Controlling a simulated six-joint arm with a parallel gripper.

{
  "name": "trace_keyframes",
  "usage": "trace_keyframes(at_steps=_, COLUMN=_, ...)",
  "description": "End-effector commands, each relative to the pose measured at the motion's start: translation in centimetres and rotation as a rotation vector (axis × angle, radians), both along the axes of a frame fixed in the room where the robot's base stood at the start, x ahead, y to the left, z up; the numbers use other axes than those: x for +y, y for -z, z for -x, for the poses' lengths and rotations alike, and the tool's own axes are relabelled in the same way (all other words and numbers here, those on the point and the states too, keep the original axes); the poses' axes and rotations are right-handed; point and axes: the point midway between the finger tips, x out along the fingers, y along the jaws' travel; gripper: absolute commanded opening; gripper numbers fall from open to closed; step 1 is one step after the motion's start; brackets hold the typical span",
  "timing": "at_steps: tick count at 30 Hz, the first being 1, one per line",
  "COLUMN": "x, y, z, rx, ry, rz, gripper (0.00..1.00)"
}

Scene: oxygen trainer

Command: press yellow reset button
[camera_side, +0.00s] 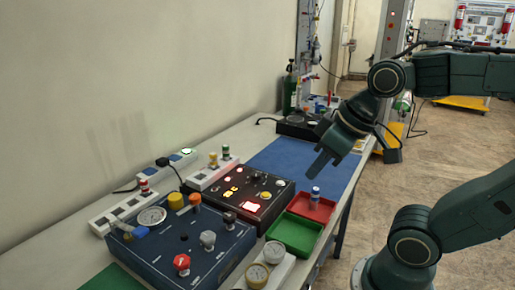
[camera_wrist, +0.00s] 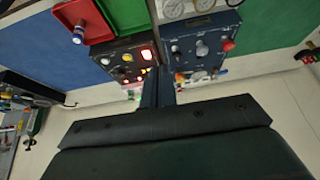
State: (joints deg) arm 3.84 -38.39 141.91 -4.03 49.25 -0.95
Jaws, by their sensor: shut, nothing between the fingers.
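The black control box (camera_side: 238,190) stands on the bench left of my gripper, with several lit yellow spots, a bright red-white lit square (camera_side: 251,206) and a small yellow button (camera_side: 265,195). I cannot read its labels. In the wrist view the black box (camera_wrist: 112,53) is upper left of the fingers, with a yellow spot (camera_wrist: 127,57) on its face. My gripper (camera_side: 318,172) is shut and empty, tilted down above the blue mat, right of the box and apart from it. In the wrist view its dark fingers (camera_wrist: 158,75) are together and partly cover the panels behind.
A blue panel (camera_side: 205,250) with a gauge, a yellow knob (camera_side: 176,201) and a red knob (camera_side: 181,262) is at front left. Green (camera_side: 295,235) and red (camera_side: 325,208) trays lie beside the black box; a blue-white cylinder (camera_side: 315,196) stands in the red one. The blue mat (camera_side: 290,160) is mostly clear.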

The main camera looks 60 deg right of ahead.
Motion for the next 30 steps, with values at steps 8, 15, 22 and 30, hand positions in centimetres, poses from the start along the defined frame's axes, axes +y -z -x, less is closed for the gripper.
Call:
trace_keyframes(at_steps=8, x=-0.6, y=0.8, z=-3.7, rx=0.028, ry=-0.019, rz=-0.038, gripper=0.00)
trace_keyframes(at_steps=15, x=-1.7, y=1.9, z=-7.0, rx=0.038, ry=-0.034, rz=-0.098, gripper=0.00)
trace_keyframes(at_steps=22, x=-3.2, y=3.2, z=-9.9, rx=0.033, ry=-0.040, rz=-0.174, gripper=0.00)
trace_keyframes(at_steps=30, x=-5.7, y=4.9, z=-13.0, rx=0.005, ry=-0.029, rz=-0.279, gripper=0.00)
